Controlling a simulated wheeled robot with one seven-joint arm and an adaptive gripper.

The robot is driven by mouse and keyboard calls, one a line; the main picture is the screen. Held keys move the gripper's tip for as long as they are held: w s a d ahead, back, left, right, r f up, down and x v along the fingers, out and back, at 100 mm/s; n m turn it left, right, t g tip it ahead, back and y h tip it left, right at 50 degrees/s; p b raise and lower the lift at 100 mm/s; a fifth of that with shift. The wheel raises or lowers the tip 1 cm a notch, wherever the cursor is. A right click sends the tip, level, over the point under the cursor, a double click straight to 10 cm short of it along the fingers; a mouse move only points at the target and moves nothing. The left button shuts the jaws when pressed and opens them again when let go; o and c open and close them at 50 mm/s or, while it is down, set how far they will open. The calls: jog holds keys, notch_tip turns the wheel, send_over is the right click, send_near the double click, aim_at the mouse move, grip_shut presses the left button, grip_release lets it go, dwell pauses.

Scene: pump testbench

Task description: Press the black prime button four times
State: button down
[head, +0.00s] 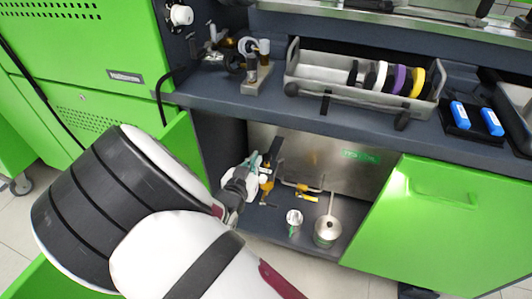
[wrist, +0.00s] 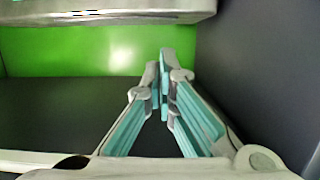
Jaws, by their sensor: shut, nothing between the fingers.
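My gripper (head: 258,164) is in the open cabinet below the bench, at the left of the opening. In the wrist view its teal-padded fingers (wrist: 161,85) are together at the tips with nothing between them. In the head view a dark fitting with an amber part (head: 267,185) shows right beside the gripper. I cannot make out the black prime button for certain in either view. It may be hidden by my gripper or too small to tell. No contact between the fingertips and anything shows in the wrist view.
A steel tank (head: 340,160) stands in the cabinet, with a metal cup (head: 327,232) and a small white-topped container (head: 294,218) before it. An open green door (head: 430,225) is at right. In the wrist view a dark wall (wrist: 265,80) is close at right and a grey metal body (wrist: 110,14) above.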

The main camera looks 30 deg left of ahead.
jog(key=b, duration=0.3)
send_over(267, 158)
jog(key=s, duration=0.1)
notch_tip(267, 158, down, 3)
jog(key=shift+s+d+f+b, duration=0.15)
jog(key=shift+f+b, duration=0.35)
jog(key=shift+f, duration=1.2)
